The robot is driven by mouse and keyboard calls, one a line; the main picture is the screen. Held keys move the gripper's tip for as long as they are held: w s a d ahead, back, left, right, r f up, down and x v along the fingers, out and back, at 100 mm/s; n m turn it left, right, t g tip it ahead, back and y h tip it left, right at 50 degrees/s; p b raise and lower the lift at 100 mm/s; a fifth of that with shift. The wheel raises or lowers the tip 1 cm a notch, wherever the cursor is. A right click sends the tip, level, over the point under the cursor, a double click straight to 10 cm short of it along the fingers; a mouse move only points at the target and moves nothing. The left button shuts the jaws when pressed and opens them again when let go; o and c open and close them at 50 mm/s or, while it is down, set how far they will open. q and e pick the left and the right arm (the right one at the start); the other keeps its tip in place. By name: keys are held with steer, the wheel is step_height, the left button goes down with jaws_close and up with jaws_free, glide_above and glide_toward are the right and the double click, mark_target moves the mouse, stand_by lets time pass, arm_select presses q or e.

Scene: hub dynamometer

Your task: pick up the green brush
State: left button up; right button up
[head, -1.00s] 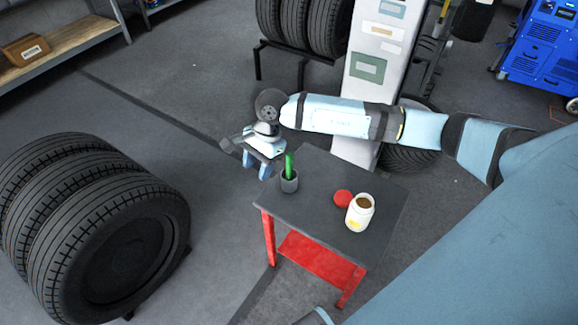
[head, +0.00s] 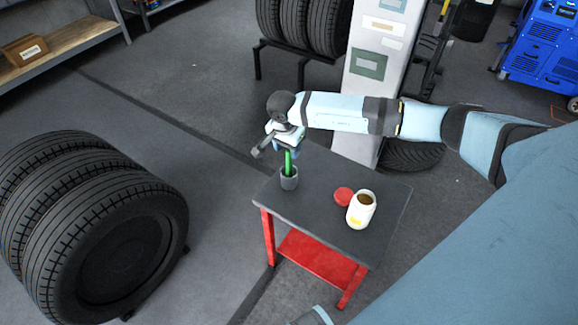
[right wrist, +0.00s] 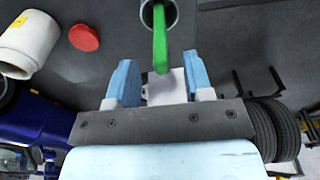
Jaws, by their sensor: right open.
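The green brush (head: 288,160) stands upright in a small grey cup (head: 289,180) on the dark top of a red-legged cart (head: 322,225). In the right wrist view the green handle (right wrist: 160,40) rises out of the cup (right wrist: 173,12) and its end reaches toward the space between the fingers. My right gripper (head: 286,146) is at the top of the handle in the head view. In the right wrist view its two blue fingers (right wrist: 162,82) are open and apart, with nothing gripped. The brush's lower end is hidden in the cup. My left gripper is not in view.
A white jar (head: 361,210) with brown contents and a red lid (head: 343,196) sit on the cart right of the cup. Large tyres (head: 95,225) stand at the left. A white column (head: 375,70) rises behind the cart.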

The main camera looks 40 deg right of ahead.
mark_target(289, 155)
steer(key=f, duration=0.2)
steer(key=d+f, duration=0.1)
steer(key=f, duration=0.1)
steer(key=shift+w+f, duration=0.15)
steer(key=shift+w, duration=0.05)
jaws_close()
